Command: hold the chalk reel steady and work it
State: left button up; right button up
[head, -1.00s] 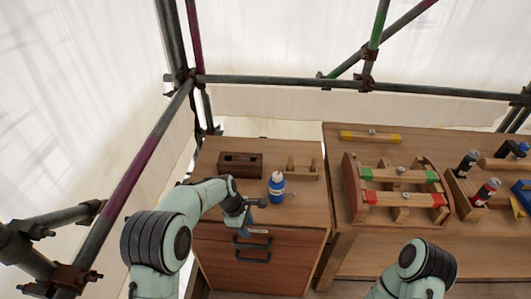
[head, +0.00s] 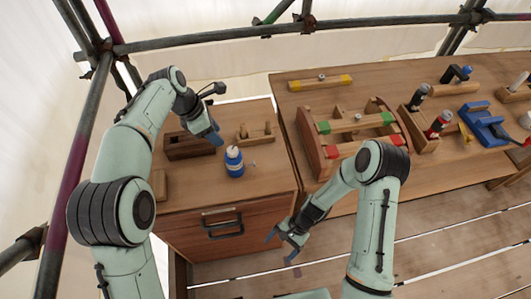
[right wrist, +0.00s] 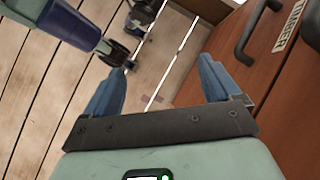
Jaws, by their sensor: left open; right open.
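The chalk reel, which I take to be the blue bottle-shaped thing with a white top (head: 234,161), stands upright on the small wooden cabinet (head: 185,202). A small part sticks out at its right side. My left gripper (head: 208,130) is behind and left of the reel in the picture, over the slotted wooden block, apart from the reel. Its jaws are open, though the fingers are seen nearly edge-on. My right gripper (head: 286,242) is open and empty in front of the cabinet's right edge, low by the drawer. In the right wrist view its blue fingers (right wrist: 163,88) are spread with nothing between them.
A slotted wooden block (head: 188,147) and a small wooden rack (head: 255,133) stand near the reel. The drawer has a dark handle (head: 224,228). A workbench (head: 285,92) at right holds a wooden cradle (head: 310,150) and several tools. Scaffold poles (head: 250,35) run behind.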

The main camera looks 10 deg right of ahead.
aim_at(235, 163)
jog(key=w+a+r+m+t+y, duration=0.1)
jog(key=w+r+m+y, duration=0.1)
jog(key=w+r, duration=0.4)
jog(key=w+a+r+m+t+y, duration=0.1)
jog(key=w+r+m+y, duration=0.1)
jog(key=w+r, duration=0.4)
jog(key=w+a+r+m+t+y, duration=0.1)
jog(key=w+r+m+y, duration=0.2)
jog(key=w+r, duration=0.3)
jog(key=shift+w+r, duration=0.1)
jog(key=shift+r, duration=0.35)
jog(key=w+d+r+m+t, duration=0.1)
jog(key=w+d+m+t, duration=0.2)
jog(key=w, duration=0.3)
jog(key=x, duration=1.1)
jog(key=shift+a+f, duration=0.15)
jog(key=shift+a, duration=0.2)
jog(key=c, duration=1.1)
jog(key=shift+c, duration=0.2)
